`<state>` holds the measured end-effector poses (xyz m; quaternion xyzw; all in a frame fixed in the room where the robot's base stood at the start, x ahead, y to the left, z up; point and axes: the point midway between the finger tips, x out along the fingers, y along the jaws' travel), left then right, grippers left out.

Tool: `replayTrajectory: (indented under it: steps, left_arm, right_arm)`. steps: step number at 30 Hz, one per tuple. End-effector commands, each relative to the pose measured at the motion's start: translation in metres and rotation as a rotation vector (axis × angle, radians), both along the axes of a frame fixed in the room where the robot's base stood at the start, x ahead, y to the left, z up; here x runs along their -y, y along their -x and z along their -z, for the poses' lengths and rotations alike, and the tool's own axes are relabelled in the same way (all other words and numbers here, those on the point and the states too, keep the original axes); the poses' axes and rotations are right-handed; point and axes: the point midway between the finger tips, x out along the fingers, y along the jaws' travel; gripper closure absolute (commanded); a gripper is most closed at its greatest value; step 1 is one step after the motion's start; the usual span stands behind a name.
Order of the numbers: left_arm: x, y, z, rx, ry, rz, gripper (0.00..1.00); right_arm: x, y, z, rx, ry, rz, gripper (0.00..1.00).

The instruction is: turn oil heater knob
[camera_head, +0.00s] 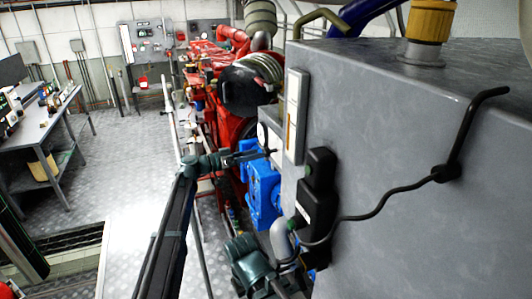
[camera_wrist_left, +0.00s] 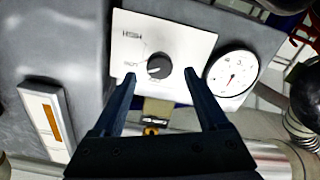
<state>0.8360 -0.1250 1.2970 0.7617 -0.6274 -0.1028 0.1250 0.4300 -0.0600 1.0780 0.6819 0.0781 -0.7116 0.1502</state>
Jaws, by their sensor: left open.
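The oil heater knob (camera_wrist_left: 158,66) is a round black dial on a white plate (camera_wrist_left: 190,42) in the left wrist view. The plate is fixed to a grey panel. My left gripper (camera_wrist_left: 160,76) is open, with one finger on each side of the knob in the picture. I cannot tell whether the fingers touch the knob or plate. In the head view my left gripper (camera_head: 255,153) reaches from the left toward the side of the grey tank (camera_head: 420,110), and the knob cannot be made out there. My right gripper is not in view.
A round white gauge (camera_wrist_left: 232,74) sits right of the plate. A narrow sight glass (camera_head: 296,115) and a black box (camera_head: 318,190) with a cable are on the tank. Blue machinery (camera_head: 262,190) lies beside my gripper. Open floor (camera_head: 130,165) lies to the left.

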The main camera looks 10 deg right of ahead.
Motion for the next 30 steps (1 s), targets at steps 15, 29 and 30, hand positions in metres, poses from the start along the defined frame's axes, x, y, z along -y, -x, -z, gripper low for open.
replayTrajectory:
  steps: [15, 29, 30]
  left_arm:
    - [0.049, -0.010, 0.000, 0.000, 0.000, 0.000, 0.23]
    - [0.049, -0.010, 0.000, 0.000, 0.000, 0.000, 0.63]
    - [0.049, -0.010, 0.000, 0.000, 0.000, 0.000, 0.70]
  right_arm:
    - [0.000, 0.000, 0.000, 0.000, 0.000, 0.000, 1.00]
    - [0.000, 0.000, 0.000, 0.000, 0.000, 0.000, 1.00]
    - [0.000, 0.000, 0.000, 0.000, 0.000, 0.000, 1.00]
